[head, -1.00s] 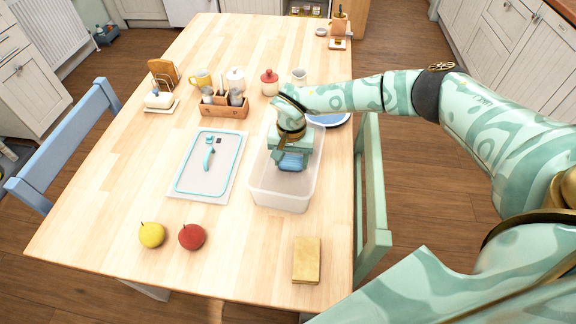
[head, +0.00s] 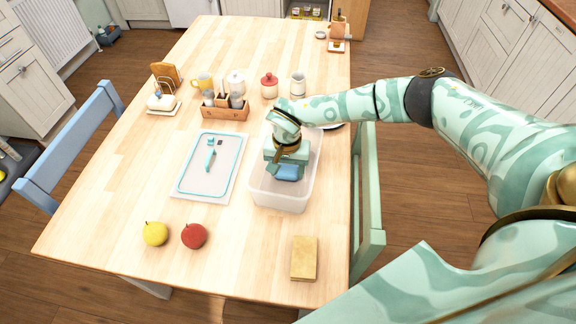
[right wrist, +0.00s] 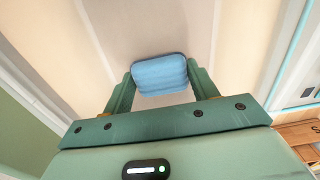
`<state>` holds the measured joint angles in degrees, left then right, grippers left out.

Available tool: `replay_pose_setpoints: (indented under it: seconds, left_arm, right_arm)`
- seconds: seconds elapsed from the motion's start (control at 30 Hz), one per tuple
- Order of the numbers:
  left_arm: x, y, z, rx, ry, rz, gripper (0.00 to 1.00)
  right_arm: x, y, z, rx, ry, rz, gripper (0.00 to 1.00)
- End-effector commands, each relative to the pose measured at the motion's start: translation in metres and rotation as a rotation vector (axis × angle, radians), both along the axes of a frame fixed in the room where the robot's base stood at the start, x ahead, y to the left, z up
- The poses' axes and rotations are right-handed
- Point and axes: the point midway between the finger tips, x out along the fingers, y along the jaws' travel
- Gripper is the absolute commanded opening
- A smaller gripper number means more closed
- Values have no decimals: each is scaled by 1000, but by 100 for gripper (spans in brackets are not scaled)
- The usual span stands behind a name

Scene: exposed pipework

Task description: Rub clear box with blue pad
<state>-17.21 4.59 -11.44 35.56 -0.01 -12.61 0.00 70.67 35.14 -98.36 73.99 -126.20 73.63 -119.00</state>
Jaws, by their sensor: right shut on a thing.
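The clear box (head: 283,200) stands open-topped on the wooden table, right of the middle. My right gripper (head: 287,166) reaches down inside it from above. It is shut on the blue pad (head: 287,173), which also shows between the fingers in the right wrist view (right wrist: 160,74). My right gripper in that view (right wrist: 160,84) has a finger at each side of the pad. The box floor and walls (right wrist: 205,30) lie beyond the pad there. I cannot tell whether the pad touches the box. My left gripper is not in view.
A lid with blue edging (head: 209,165) lies left of the box. A yellow fruit (head: 155,234), a red fruit (head: 194,236) and a yellow sponge (head: 304,258) lie nearer. A wooden caddy (head: 225,111) and jars stand behind. A green chair (head: 367,190) is at the right edge.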

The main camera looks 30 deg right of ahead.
Motion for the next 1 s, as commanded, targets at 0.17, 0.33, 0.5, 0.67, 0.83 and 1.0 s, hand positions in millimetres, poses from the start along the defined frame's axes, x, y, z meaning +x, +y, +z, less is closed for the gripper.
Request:
replay_pose_setpoints:
  seconds: [0.17,0.33,0.5,0.67,0.83,1.0]
  left_arm:
    - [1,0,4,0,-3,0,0]
    - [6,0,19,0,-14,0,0]
    - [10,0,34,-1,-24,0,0]
    - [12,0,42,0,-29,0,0]
    - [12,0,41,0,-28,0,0]
    - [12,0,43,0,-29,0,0]
  right_arm:
    - [-6,1,1,-1,14,4,40]
    - [-4,1,24,0,10,2,40]
    - [-3,1,46,0,6,2,40]
    - [-3,0,59,-1,6,1,40]
    - [-3,0,57,0,8,1,40]
    - [-2,0,60,0,6,1,40]
